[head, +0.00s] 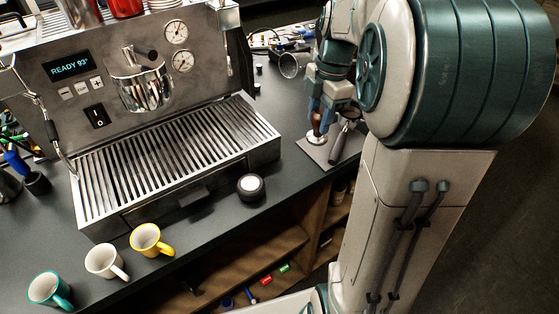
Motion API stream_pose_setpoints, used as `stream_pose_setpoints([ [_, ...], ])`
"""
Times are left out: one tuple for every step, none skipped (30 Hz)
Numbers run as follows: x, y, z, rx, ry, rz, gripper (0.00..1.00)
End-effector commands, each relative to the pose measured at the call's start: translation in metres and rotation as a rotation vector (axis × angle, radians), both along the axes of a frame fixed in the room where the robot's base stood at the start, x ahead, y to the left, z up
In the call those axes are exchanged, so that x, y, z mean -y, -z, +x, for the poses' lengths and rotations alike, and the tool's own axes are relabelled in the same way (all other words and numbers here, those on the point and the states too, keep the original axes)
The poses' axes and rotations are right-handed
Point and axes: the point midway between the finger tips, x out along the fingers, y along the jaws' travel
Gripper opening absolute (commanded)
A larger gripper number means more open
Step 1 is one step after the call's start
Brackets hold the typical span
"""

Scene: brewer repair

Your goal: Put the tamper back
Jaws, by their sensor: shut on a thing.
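The tamper (316,137) has a brown handle and a round metal base. It stands upright at the grey mat (313,154) near the counter's right end. I cannot tell whether its base touches the mat. My gripper (318,119) points down from above and is shut on the tamper's handle. A dark-handled tool (345,130), perhaps a portafilter, is just right of the tamper, partly hidden by my arm.
The espresso machine (120,110) with its slatted drip tray (170,150) fills the left. A round black-and-white puck-like object (251,187) sits by the front edge. A teal cup (48,289), a white cup (103,260) and a yellow cup (147,239) stand at lower left.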

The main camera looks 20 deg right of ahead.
Motion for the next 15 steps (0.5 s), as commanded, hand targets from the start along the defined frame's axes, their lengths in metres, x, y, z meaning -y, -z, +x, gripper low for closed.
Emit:
stream_pose_setpoints([
  [-0.014, 0.006, -0.002, -0.002, -0.007, 0.002, 0.0],
  [-0.021, 0.01, -0.003, -0.003, -0.006, 0.002, 0.0],
  [-0.03, 0.016, -0.004, -0.003, -0.006, 0.001, 0.0],
  [-0.038, 0.02, -0.005, -0.003, -0.006, 0.002, 0.0],
  [-0.044, 0.024, -0.006, -0.003, -0.006, 0.001, 0.0],
  [-0.053, 0.03, -0.007, -0.003, -0.004, 0.002, 0.0],
  [-0.059, 0.034, -0.007, -0.003, -0.004, 0.002, 0.0],
  [-0.065, 0.037, -0.008, -0.003, -0.003, 0.002, 0.0],
  [-0.071, 0.042, -0.009, -0.002, -0.001, 0.001, 0.0],
  [-0.076, 0.045, -0.01, -0.002, -0.001, 0.001, 0.0],
  [-0.08, 0.047, -0.01, -0.001, 0.0, 0.001, 0.0],
  [-0.084, 0.05, -0.01, -0.001, 0.001, 0.001, 0.0],
  [-0.087, 0.052, -0.011, -0.001, 0.002, 0.001, 0.0],
  [-0.089, 0.053, -0.011, -0.001, 0.003, 0.001, 0.0],
  [-0.091, 0.055, -0.011, 0.001, 0.003, 0.0, 0.0],
])
